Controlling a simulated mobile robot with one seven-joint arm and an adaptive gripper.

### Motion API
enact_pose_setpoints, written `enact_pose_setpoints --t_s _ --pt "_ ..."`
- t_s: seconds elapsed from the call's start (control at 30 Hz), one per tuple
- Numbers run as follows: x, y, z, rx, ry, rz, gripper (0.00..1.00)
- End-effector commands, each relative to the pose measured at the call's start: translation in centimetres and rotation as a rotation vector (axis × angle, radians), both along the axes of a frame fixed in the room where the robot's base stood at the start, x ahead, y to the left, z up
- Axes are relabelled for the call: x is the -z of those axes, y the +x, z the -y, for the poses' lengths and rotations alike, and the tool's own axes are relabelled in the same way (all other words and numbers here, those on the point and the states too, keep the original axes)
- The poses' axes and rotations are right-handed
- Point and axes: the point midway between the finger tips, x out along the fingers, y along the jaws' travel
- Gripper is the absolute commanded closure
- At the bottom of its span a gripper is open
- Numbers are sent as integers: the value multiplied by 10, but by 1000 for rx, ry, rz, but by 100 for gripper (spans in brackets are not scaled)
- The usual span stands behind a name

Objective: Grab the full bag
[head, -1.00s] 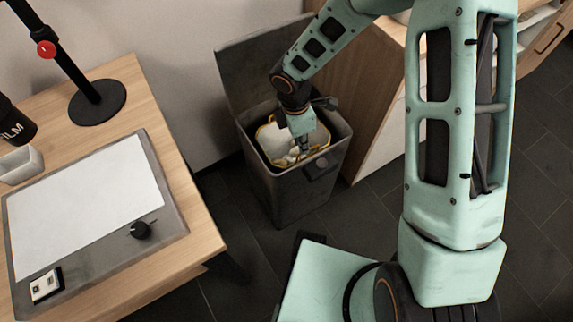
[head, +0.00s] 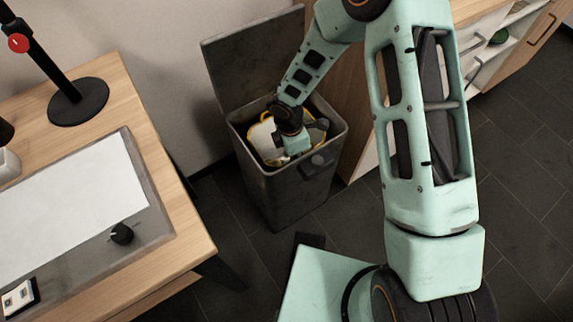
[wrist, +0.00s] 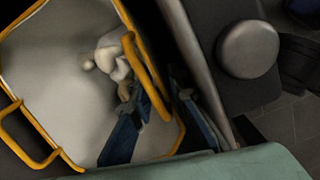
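The bag (head: 262,140) is a pale liner with a yellow rim, standing in an open dark bin (head: 287,200). In the wrist view the bag (wrist: 50,75) shows its light inside, yellow handles and some whitish crumpled contents (wrist: 110,58). My gripper (wrist: 160,82) is open and lowered into the bin mouth. One finger is inside the bag; the other is on the side toward the bin wall. A yellow handle (wrist: 146,75) lies between or very near the fingers; I cannot tell whether they touch it. In the head view my wrist hides the fingertips.
The bin's lid (head: 250,62) stands open behind it. A round knob (wrist: 248,50) is on the bin's front. A wooden table (head: 170,175) with a lamp stand (head: 78,100) is at left. A wooden cabinet (head: 350,120) stands close right of the bin. Dark floor is free at right.

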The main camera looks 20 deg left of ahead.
Motion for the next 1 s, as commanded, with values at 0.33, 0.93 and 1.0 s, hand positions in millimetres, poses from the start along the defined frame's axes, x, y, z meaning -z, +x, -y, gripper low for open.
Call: enact_pose_setpoints --t_s 0.33,0.93,1.0 --pt "-1 0 0 0 0 0 100" --pt "-2 0 0 0 1 0 100" --pt "-2 0 0 0 1 0 100"
